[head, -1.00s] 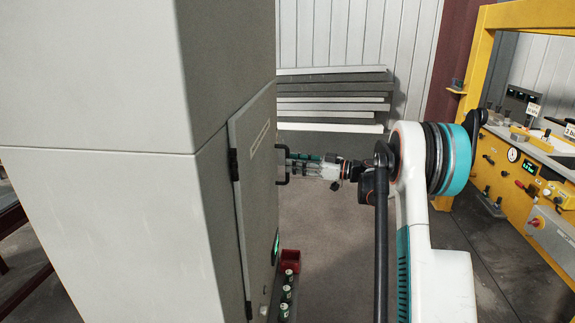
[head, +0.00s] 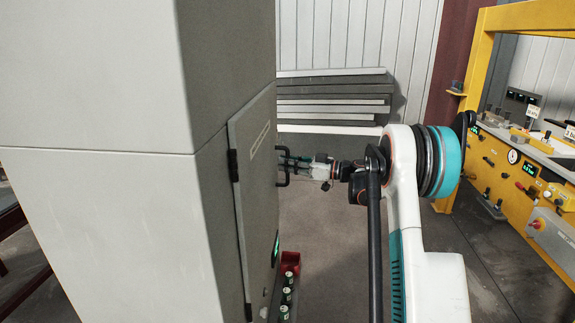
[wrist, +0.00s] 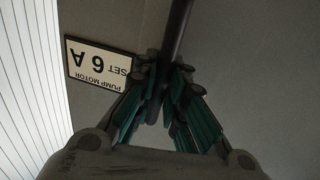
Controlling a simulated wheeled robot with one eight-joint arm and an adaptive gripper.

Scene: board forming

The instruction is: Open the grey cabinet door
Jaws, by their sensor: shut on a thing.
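The grey cabinet door (head: 257,190) is on the side of the tall grey cabinet (head: 95,215) in the head view, with black hinges along its left edge. It looks closed or nearly so; I cannot tell whether there is a gap at its far edge. A black bar handle (head: 283,183) stands out from the door. My gripper (head: 288,165) reaches in from the right and is shut on this handle. In the wrist view, the dark handle bar (wrist: 178,30) runs down between the teal-sided fingers of my gripper (wrist: 167,95), which hide its lower part.
A label reading "PUMP MOTOR SET 6 A" (wrist: 98,65) shows upside down. Stacked boards (head: 335,98) lie at the back. A yellow machine (head: 520,165) stands at right. Floor behind my arm is clear.

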